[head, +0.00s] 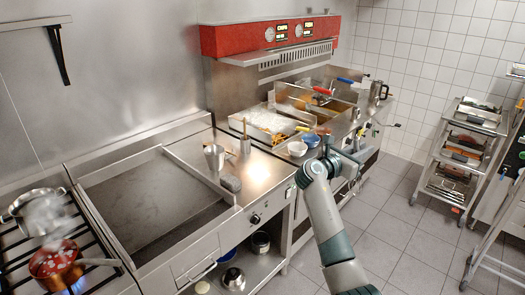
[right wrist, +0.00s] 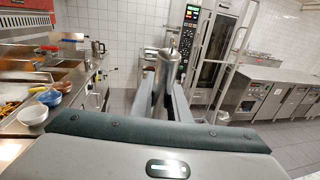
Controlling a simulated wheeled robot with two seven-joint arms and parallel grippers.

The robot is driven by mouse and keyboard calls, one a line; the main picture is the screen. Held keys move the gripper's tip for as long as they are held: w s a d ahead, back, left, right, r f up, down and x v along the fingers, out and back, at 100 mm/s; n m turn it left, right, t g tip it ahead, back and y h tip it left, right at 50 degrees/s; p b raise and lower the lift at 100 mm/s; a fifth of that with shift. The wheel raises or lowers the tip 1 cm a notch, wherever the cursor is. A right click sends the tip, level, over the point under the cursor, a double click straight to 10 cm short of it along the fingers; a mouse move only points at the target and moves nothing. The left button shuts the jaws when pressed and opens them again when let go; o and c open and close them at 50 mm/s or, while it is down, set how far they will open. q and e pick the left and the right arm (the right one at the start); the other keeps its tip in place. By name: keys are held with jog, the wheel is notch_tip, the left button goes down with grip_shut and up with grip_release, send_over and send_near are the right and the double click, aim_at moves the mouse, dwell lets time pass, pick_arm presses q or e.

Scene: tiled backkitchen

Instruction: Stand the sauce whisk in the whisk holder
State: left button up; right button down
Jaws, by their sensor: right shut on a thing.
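My right gripper (head: 346,152) is out past the front edge of the steel counter, to the right of the bowls. In the right wrist view its two fingers (right wrist: 168,100) are closed around an upright steel, rod-like piece, the sauce whisk (right wrist: 166,72). Its wire end cannot be made out, and in the head view the arm largely hides it. A narrow steel container, which looks like the whisk holder (head: 245,147), stands on the counter by the back wall with a brown stick upright in it. The right gripper is well to the right of it. My left gripper is not in view.
Bowls (head: 297,149) sit by the fryer (head: 316,103). A flat griddle (head: 150,200) and lit burners with pots (head: 55,262) are at left. A tray rack (head: 466,150) stands at right; the floor between is clear.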

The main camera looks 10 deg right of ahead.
jog(key=s+a+f+t+b, duration=0.1)
jog(key=f, duration=0.1)
jog(key=s+a+f+n+t+y+b, duration=0.1)
jog(key=s+f+b, duration=0.1)
jog(key=f, duration=0.1)
jog(key=s+a+f+n+t+y+b, duration=0.1)
jog(key=s+f, duration=0.1)
jog(key=shift+f, duration=0.3)
pick_arm(q)
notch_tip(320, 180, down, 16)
jog(key=b, duration=1.1)
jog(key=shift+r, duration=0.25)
pick_arm(e)
jog(key=s+a+f+n+t+y, duration=0.3)
jog(key=s+a+f+n+y, duration=0.2)
jog(key=s+a, duration=0.6)
jog(key=s+a+f+n+t+y, duration=0.4)
jog(key=s+a+f+y, duration=0.5)
jog(key=s, duration=0.7)
jog(key=a+f+n, duration=0.1)
jog(key=a+f, duration=0.1)
jog(key=a, duration=0.1)
jog(key=shift+f+n, duration=0.4)
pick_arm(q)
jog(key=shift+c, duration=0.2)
pick_arm(e)
jog(key=shift+s, duration=0.1)
